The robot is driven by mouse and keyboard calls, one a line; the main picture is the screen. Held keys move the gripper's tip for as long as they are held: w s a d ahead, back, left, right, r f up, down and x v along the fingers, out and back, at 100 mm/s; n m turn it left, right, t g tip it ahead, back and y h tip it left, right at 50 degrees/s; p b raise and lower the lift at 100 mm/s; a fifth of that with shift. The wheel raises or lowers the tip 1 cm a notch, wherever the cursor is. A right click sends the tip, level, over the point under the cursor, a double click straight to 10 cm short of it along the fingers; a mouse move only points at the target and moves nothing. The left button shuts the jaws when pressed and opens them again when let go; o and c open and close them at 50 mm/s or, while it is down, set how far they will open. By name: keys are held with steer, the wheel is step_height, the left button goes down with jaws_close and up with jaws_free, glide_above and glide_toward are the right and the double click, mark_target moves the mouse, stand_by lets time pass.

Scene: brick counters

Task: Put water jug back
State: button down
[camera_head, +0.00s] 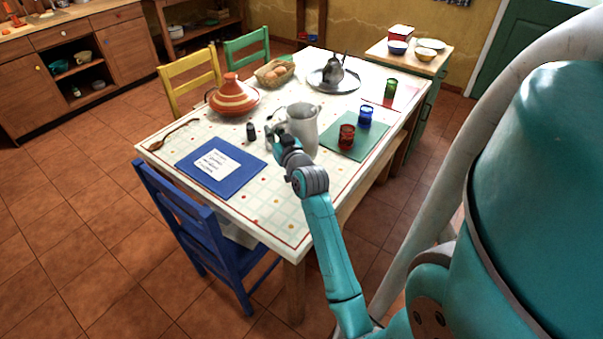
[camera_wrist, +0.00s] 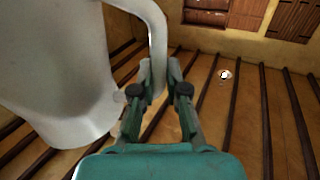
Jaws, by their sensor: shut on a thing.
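The water jug (camera_head: 303,128) is pale grey-white and upright over the patterned dining table (camera_head: 235,118), at the left edge of the green mat (camera_head: 343,151). I cannot tell whether its base touches the table. My gripper (camera_head: 272,134) is at the jug's left side in the head view. In the wrist view the jug's body (camera_wrist: 55,65) fills the left side, and my gripper (camera_wrist: 159,78) is shut on its handle (camera_wrist: 157,35). The lower end of the handle is partly hidden by the fingers.
Red (camera_head: 346,137) and blue (camera_head: 365,116) glasses stand on the green mat, with a green glass (camera_head: 389,89) farther back. A blue mat (camera_head: 221,166), dark shaker (camera_head: 251,132), tagine (camera_head: 232,97), egg basket (camera_head: 274,73) and teapot tray (camera_head: 333,80) surround the jug. The near table corner is clear.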

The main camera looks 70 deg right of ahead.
steer(key=shift+r, duration=0.1)
step_height(320, 180, down, 10)
steer(key=shift+r, duration=0.25)
stand_by(0.4)
steer(key=c, duration=1.2)
jaws_free()
steer(key=shift+f, duration=0.25)
steer(key=v, duration=1.1)
steer(key=shift+s+d, duration=0.2)
steer(key=shift+d, duration=0.1)
